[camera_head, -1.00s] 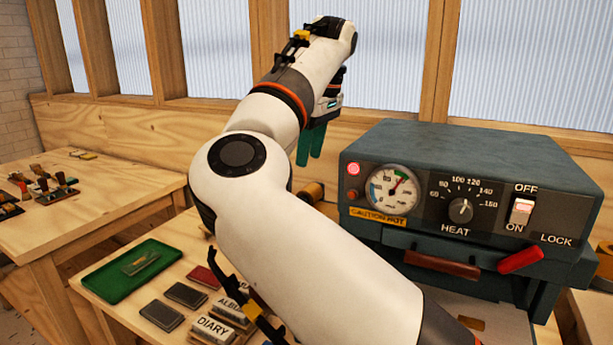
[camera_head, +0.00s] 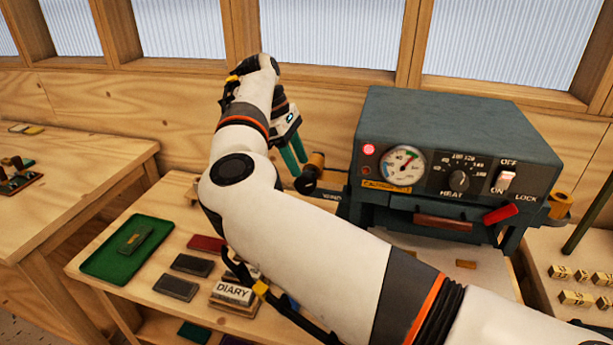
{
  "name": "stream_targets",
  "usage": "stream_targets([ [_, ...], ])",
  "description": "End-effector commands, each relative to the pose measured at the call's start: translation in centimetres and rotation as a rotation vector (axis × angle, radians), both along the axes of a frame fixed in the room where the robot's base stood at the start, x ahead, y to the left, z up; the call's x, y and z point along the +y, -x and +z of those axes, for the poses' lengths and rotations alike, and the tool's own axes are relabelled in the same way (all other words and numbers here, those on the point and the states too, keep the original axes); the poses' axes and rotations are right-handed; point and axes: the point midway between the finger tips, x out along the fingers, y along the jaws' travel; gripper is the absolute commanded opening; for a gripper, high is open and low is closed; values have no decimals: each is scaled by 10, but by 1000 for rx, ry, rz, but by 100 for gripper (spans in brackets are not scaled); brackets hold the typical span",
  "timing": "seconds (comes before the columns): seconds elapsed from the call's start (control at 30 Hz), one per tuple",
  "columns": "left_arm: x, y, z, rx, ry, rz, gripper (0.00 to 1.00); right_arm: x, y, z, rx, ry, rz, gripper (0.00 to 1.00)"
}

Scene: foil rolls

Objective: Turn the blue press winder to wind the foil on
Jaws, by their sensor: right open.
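The blue press (camera_head: 455,125) is a dark blue-grey box with a dial, a heat knob and a switch at ON. At its left side is a brown-gold roll (camera_head: 317,160) with a dark round part (camera_head: 306,182) beside it, which looks like the winder. My right gripper (camera_head: 299,166) has green fingers pointing down, open and empty, just left of and above that dark part. I cannot tell whether they touch it. My right forearm hides part of the press's lower left side. My left gripper is not in view.
Another gold roll (camera_head: 560,204) sits at the press's right side. A red lock handle (camera_head: 501,214) is on its front. A green tray (camera_head: 97,262) and several dark blocks lie on the bench below my arm. Brass type pieces (camera_head: 578,298) lie at the right.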

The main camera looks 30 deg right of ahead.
Motion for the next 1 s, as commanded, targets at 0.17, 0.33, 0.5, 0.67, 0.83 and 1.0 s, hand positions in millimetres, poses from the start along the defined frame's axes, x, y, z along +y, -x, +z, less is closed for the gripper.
stream_targets([
  [0.17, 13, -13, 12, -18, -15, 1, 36, -8, 10, -28, 1, 0, -1, 44],
  [0.33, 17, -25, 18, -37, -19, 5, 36, -13, 15, -47, 0, 0, 0, 44],
  [0.5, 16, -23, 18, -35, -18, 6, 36, -15, 17, -53, -2, 1, 1, 44],
  [0.67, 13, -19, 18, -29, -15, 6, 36, -15, 17, -53, -2, 1, 1, 44],
  [0.83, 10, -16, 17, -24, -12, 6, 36, -15, 17, -53, -2, 1, 1, 26],
  [1.0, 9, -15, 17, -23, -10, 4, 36, -15, 17, -53, -2, 1, 1, 0],
])
